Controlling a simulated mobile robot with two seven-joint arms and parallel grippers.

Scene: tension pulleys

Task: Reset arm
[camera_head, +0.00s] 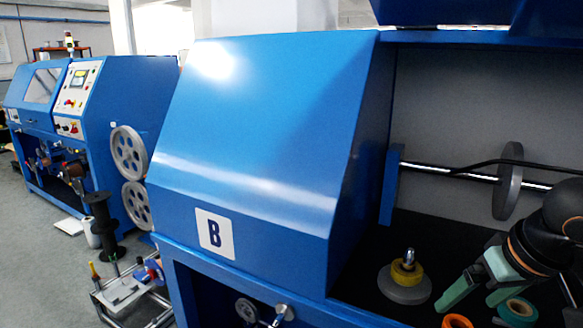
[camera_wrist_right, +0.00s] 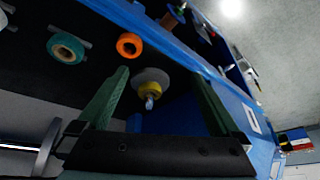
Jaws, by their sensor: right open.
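My right gripper (camera_head: 466,300) comes in from the right edge of the head view, its green fingers spread inside the dark bay of the blue machine (camera_head: 265,130). In the right wrist view the fingers (camera_wrist_right: 161,78) stand wide apart with nothing held between them. A grey disc with a yellow ring and a metal pin (camera_head: 404,277) sits on the bay floor, left of the fingers; it shows beyond and between them in the wrist view (camera_wrist_right: 151,82). My left gripper is out of view.
A teal roller (camera_head: 517,311) and an orange roller (camera_head: 456,321) are close to my right gripper. A horizontal metal shaft (camera_head: 455,174) carries a grey wheel (camera_head: 508,182) behind it. The machine's blue side panel bounds the bay on the left. A small cart (camera_head: 130,290) stands on the floor.

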